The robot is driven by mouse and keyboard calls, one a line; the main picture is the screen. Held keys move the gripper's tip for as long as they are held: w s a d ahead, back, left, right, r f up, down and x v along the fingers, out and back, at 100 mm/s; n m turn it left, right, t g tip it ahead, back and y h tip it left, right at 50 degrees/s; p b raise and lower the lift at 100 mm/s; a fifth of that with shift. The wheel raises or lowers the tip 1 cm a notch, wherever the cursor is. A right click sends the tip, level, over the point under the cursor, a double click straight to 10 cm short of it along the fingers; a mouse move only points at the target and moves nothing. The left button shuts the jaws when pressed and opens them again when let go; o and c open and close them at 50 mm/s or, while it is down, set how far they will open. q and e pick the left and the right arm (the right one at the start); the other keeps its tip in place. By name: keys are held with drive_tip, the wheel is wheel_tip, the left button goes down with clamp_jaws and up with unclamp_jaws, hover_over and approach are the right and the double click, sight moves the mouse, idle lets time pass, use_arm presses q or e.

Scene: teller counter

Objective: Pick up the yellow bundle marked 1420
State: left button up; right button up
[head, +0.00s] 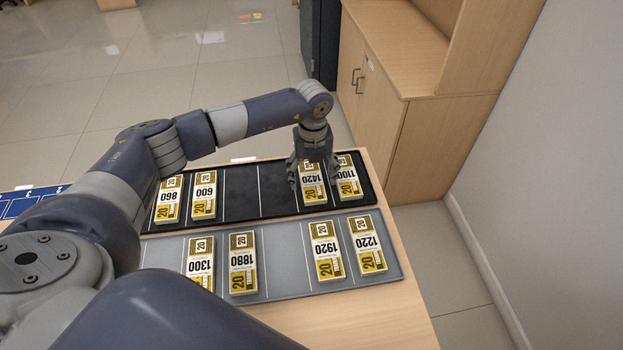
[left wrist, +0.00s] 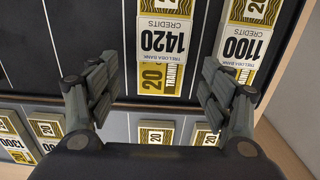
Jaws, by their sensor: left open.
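The yellow bundle marked 1420 (head: 313,190) lies on the black tray (head: 240,192), left of the bundle marked 1100 (head: 347,184). In the left wrist view the 1420 bundle (left wrist: 164,45) lies ahead, between the lines of my two fingers, with its "20" end nearest to me. My left gripper (head: 308,182) is over the 1420 bundle in the head view and hides part of its upper end. In the left wrist view my left gripper (left wrist: 146,85) is open, with the fingers apart on either side of the bundle's near end. I cannot tell its height above the bundle. My right gripper is not in view.
Bundles 860 (head: 168,199) and 600 (head: 203,195) lie at the black tray's left. The grey tray (head: 285,255) in front holds bundles 1300 (head: 200,264), 1880 (head: 243,263), 1920 (head: 326,250) and 1220 (head: 367,243). A wooden cabinet (head: 383,125) stands behind, right.

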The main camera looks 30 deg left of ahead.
sight(313, 187)
use_arm(q)
drive_tip(key=shift+w+f, duration=0.15)
drive_tip(key=shift+f, duration=1.65)
drive_tip(key=c, duration=1.2)
drive_tip(key=shift+o, duration=0.2)
drive_tip(key=shift+r, duration=0.1)
